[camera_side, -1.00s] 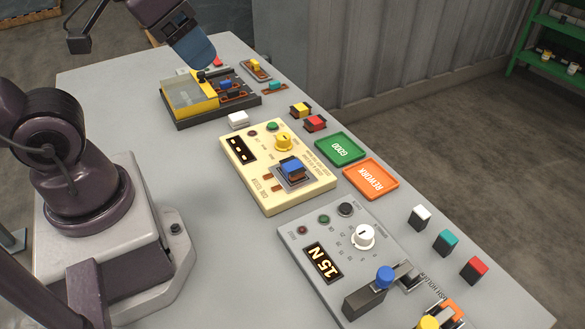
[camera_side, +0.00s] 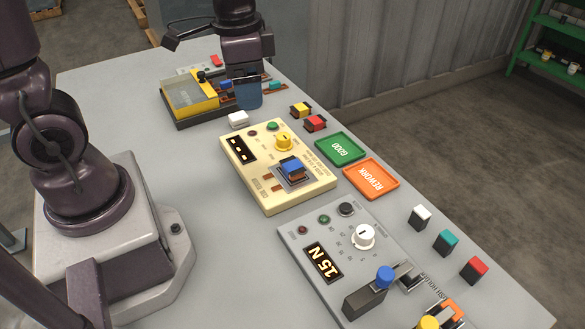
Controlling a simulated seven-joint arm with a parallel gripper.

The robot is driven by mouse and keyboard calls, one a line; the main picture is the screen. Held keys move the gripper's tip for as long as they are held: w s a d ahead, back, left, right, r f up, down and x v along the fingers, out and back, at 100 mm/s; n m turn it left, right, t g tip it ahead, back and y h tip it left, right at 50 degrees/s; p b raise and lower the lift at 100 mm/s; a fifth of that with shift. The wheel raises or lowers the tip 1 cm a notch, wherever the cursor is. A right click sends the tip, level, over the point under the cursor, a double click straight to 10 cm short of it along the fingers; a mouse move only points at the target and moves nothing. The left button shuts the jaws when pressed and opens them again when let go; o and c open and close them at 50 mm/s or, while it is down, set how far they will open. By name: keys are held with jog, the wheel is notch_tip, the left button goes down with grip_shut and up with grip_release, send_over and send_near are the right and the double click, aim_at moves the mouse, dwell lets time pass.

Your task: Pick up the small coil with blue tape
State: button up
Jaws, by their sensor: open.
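One blue-taped coil (camera_side: 291,166) sits in the grey fixture on the cream tester (camera_side: 253,197). Another small blue-topped piece (camera_side: 225,85) lies at the yellow-and-black station (camera_side: 190,98) at the far end of the table, partly hidden by my gripper. I cannot tell the two apart by size. My gripper (camera_side: 248,105) points down over the right side of that station, with blue-grey ends. It is open, and no held part shows. The tips are close to the blue-topped piece, but the exact gap cannot be seen.
Yellow (camera_side: 300,110) and red (camera_side: 315,123) coils stand beside the station. A white block (camera_side: 238,119), green GOOD tray (camera_side: 340,149) and orange REWORK tray (camera_side: 371,179) are nearby. A grey console (camera_side: 340,240) is in front. The table's left middle is clear.

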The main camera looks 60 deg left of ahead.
jog(key=w+a+f+m+g, duration=0.1)
jog(key=w+f+m+g, duration=0.1)
jog(key=w+f+m, duration=0.5)
jog(key=m+t, duration=0.1)
jog(key=m, duration=0.6)
send_over(293, 165)
jog(key=f, duration=0.9)
jog(key=shift+s+a+f, duration=0.15)
jog(key=shift+s+f, duration=0.05)
jog(key=shift+f, duration=0.05)
jog(key=shift+w+d+f, duration=0.1)
jog(key=shift+f, duration=1.25)
jog(key=shift+w+d+f, duration=0.1)
jog(key=shift+f, duration=1.2)
jog(key=c, duration=1.1)
jog(key=shift+r, duration=0.1)
